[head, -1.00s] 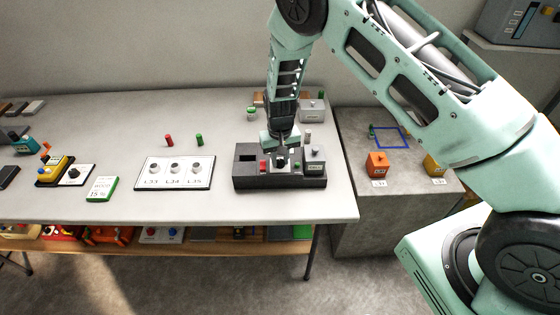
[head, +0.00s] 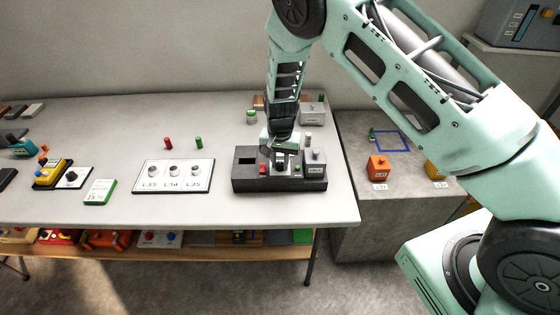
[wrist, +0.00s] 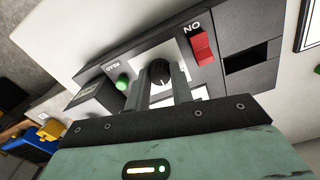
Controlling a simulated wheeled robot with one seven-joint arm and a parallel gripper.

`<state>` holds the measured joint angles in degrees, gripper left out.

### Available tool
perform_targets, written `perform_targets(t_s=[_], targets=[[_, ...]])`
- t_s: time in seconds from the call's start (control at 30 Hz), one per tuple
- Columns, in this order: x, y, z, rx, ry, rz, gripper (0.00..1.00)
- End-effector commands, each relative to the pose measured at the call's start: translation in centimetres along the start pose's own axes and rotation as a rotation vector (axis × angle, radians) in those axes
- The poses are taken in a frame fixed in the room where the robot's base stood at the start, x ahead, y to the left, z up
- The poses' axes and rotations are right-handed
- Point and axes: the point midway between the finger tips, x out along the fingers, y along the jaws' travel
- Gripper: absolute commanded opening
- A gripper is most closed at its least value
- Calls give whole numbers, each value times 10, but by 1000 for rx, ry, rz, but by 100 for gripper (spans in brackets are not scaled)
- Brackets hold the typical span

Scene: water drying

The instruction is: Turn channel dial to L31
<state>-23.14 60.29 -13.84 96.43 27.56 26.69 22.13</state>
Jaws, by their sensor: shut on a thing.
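The channel dial (wrist: 159,72) is a black round knob with a white pointer mark, set on a white plate in the dark console (head: 250,183). My gripper (wrist: 161,84) is shut on the dial, one finger on each side of it in the wrist view. In the head view my gripper (head: 279,152) comes down onto the console from above and hides most of the dial. I cannot read an L31 mark around the dial.
A grey block (head: 315,163) sits at the console's right end. A white panel (head: 173,187) with three knobs lies left of the console.

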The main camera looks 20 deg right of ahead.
Motion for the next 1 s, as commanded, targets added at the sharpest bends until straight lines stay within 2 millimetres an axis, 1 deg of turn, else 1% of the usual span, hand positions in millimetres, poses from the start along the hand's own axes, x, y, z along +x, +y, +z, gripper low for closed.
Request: perform_targets(t_s=[0.27,0.3,0.37,0.4,0.63,0.77,0.87,0.97,1.0], targets=[[-1,0,-1,0,1,-1,0],[-1,0,-1,0,1,-1,26],[-1,0,-1,-1,1,-1,42],[-1,0,-1,-1,1,-1,45],[0,0,0,-1,1,0,45],[-6,-1,0,-2,1,-1,45],[-19,-2,-1,-4,3,-3,45],[-38,-2,0,-2,3,-4,45],[-47,-2,-1,-3,4,-4,45]])
